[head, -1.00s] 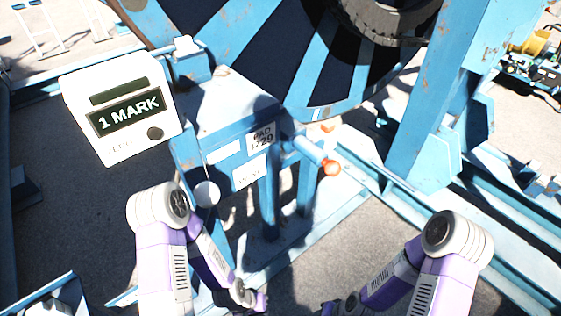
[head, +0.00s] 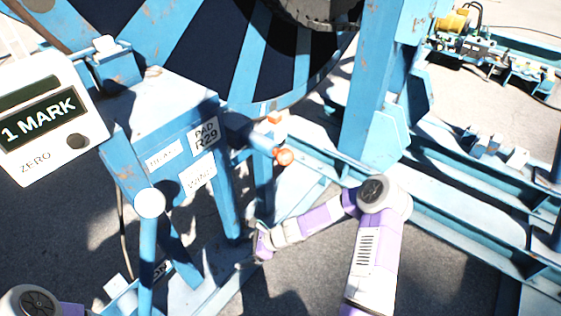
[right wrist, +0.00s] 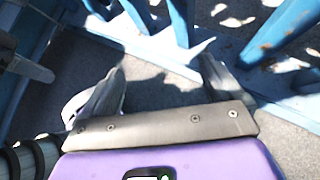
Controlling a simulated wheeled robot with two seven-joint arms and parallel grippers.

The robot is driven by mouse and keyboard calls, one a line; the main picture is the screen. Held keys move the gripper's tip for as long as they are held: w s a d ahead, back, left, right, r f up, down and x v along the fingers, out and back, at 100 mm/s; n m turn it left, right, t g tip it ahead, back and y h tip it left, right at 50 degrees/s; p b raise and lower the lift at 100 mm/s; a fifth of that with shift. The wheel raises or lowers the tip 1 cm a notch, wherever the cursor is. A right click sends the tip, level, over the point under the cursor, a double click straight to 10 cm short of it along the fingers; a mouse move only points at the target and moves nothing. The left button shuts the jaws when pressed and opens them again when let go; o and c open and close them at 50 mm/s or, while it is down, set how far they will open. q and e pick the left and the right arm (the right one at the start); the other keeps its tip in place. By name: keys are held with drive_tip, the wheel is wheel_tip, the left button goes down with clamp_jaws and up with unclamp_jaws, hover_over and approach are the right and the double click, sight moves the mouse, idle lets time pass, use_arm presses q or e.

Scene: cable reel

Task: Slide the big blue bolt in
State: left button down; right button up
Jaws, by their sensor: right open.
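The big blue bolt (head: 258,139) is a blue rod with an orange ball end (head: 284,157). In the head view it sticks out to the right from the blue stand (head: 165,105), just right of the "PAD R29" plate. How deep it sits cannot be seen. My right gripper (head: 260,236) is small in the head view, low and below the bolt, apart from it. In the right wrist view its two fingers (right wrist: 155,88) are spread wide with nothing between them. The bolt cannot be made out in that view. My left gripper is out of view.
A white counter box (head: 45,120) reading "1 MARK" stands at the left. The large striped reel (head: 215,55) rises behind the stand. Blue frame beams (head: 450,205) run along the right. Open ground (head: 430,270) lies at the lower right.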

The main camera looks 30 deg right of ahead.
sight(291, 161)
drive_tip(key=w+d+r+m+t+h+b, duration=0.1)
drive_tip(key=w+d+r+m+t, duration=0.3)
drive_tip(key=d, duration=0.5)
drive_tip(key=w+d+r+m+t+h+b, duration=0.1)
drive_tip(key=w+d+r+m+t, duration=0.3)
drive_tip(key=d+m, duration=0.5)
drive_tip(key=w+d+r+m+t+h+b, duration=0.2)
drive_tip(key=w+d+r+m, duration=0.4)
drive_tip(key=d, duration=0.3)
drive_tip(key=shift+d+r+m+t+h, duration=0.1)
drive_tip(key=shift+r+m+t+h, duration=0.2)
drive_tip(key=shift+t, duration=0.4)
drive_tip(key=shift+d+r+m+t+h, duration=0.1)
drive_tip(key=shift+t+h, duration=0.3)
drive_tip(key=shift+t, duration=0.3)
drive_tip(key=w, duration=0.3)
drive_tip(key=w+a+b, duration=0.1)
drive_tip(key=w, duration=0.2)
drive_tip(key=shift+a+f, duration=0.1)
drive_tip(key=shift+a, duration=0.05)
drive_tip(key=shift+w+a+b, duration=0.1)
drive_tip(key=shift+w+b, duration=0.25)
drive_tip(key=shift+w, duration=0.2)
